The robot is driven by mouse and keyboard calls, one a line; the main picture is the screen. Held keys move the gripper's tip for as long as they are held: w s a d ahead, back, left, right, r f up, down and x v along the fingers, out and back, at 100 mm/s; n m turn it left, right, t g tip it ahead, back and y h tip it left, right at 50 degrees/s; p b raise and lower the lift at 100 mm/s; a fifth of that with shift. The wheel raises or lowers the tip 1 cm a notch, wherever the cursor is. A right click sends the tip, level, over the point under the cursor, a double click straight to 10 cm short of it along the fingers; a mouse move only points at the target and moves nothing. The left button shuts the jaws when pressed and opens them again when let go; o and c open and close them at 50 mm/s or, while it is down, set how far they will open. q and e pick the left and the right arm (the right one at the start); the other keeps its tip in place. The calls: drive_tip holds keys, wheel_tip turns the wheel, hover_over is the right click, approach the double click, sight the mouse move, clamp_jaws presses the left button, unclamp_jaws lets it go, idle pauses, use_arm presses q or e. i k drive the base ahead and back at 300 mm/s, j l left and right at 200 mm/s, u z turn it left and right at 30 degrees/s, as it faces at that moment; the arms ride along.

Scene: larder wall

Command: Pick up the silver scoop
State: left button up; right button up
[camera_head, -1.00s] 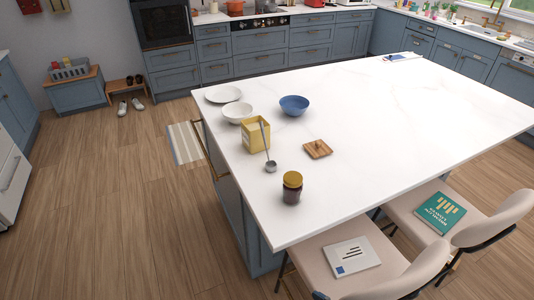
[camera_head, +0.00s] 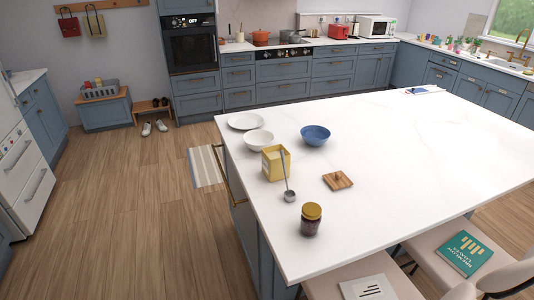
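The silver scoop (camera_head: 290,195) is on the white island top (camera_head: 400,150), near its left edge. Its bowl rests low in front of a yellow box (camera_head: 276,163), and its thin handle rises up against the box's right side. Whether the handle touches the box is too small to tell. Neither of my grippers shows in the head view.
A dark jar with a gold lid (camera_head: 310,219) stands in front of the scoop. A wooden square with a knob (camera_head: 337,180) lies to its right. A white bowl (camera_head: 258,140), a plate (camera_head: 245,121) and a blue bowl (camera_head: 315,135) are behind. Chairs stand at the near right.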

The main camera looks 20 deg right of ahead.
sight(289, 195)
drive_tip(key=i+j+z, duration=0.15)
drive_tip(key=i+j, duration=1.7)
